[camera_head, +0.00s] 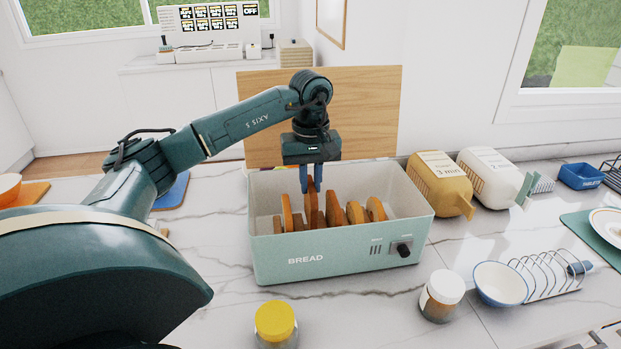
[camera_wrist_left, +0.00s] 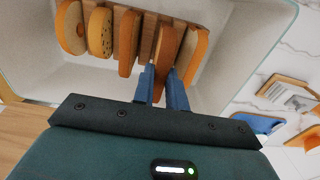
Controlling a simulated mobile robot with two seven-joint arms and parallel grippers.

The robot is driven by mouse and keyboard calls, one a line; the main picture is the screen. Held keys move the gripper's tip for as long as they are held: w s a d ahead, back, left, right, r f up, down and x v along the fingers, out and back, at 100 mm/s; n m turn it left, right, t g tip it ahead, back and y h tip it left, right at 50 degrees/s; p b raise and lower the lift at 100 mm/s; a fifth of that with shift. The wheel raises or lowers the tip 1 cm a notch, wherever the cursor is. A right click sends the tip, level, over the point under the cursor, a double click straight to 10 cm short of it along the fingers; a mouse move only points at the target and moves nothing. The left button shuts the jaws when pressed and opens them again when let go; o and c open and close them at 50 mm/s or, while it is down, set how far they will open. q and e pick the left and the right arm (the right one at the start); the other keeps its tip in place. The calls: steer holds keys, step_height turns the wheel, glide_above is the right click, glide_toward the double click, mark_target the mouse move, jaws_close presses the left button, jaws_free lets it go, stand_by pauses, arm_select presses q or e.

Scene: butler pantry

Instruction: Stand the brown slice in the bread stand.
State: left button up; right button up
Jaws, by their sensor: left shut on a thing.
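My left gripper (camera_head: 311,180) reaches down into the bread bin, its blue fingers shut on a brown slice (camera_head: 311,205). In the left wrist view the fingers (camera_wrist_left: 162,88) pinch the near end of this upright brown slice (camera_wrist_left: 166,62). Other upright slices stand in a row on both sides of it. A brown wooden bread stand (camera_wrist_left: 148,38) shows between the slices inside the bin. The slices and bin wall hide most of it, and I cannot tell whether the held slice rests in a slot. My right gripper is not in view.
The pale green bread bin (camera_head: 345,258) has high walls around the slices. A wooden board (camera_head: 370,110) stands behind it. A yellow-lidded jar (camera_head: 276,322), a white-lidded jar (camera_head: 441,295), a bowl (camera_head: 500,284) and a wire rack (camera_head: 548,272) stand in front and right.

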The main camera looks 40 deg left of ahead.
arm_select(q)
steer(key=shift+f+b, duration=0.6)
steer(key=shift+f, duration=0.35)
steer(key=shift+f+b, duration=0.45)
steer(key=shift+f, duration=0.3)
steer(key=shift+f+b, duration=0.3)
steer(key=shift+f, duration=0.2)
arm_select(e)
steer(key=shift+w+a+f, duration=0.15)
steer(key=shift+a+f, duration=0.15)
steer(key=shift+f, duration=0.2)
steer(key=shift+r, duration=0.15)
arm_select(q)
steer(key=o, duration=0.7)
steer(key=shift+o, duration=0.5)
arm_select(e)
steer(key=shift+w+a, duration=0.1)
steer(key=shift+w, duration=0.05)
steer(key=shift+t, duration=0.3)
